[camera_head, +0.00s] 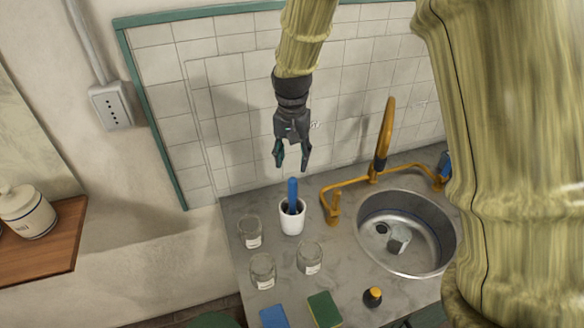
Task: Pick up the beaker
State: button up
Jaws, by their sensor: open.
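Several clear glass vessels with pale labels stand on the grey counter, and any of them could be the beaker. One glass (250,232) is at the left edge, one (263,270) is in front of it, and one (310,257) is to the right. A white cup (292,217) holding a blue-handled tool (292,192) stands behind them. My gripper (292,167) points down with its fingers apart and empty. In the picture it appears just above the blue handle; its exact height cannot be told.
A round metal sink (430,262) with a grey object inside and a brass faucet (383,140) are at right. A blue sponge (274,316), a green sponge (324,309) and a small dark bottle (372,297) lie in front. A tiled wall (225,130) stands behind.

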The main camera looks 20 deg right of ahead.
aim_at(400, 236)
jog(key=k, duration=1)
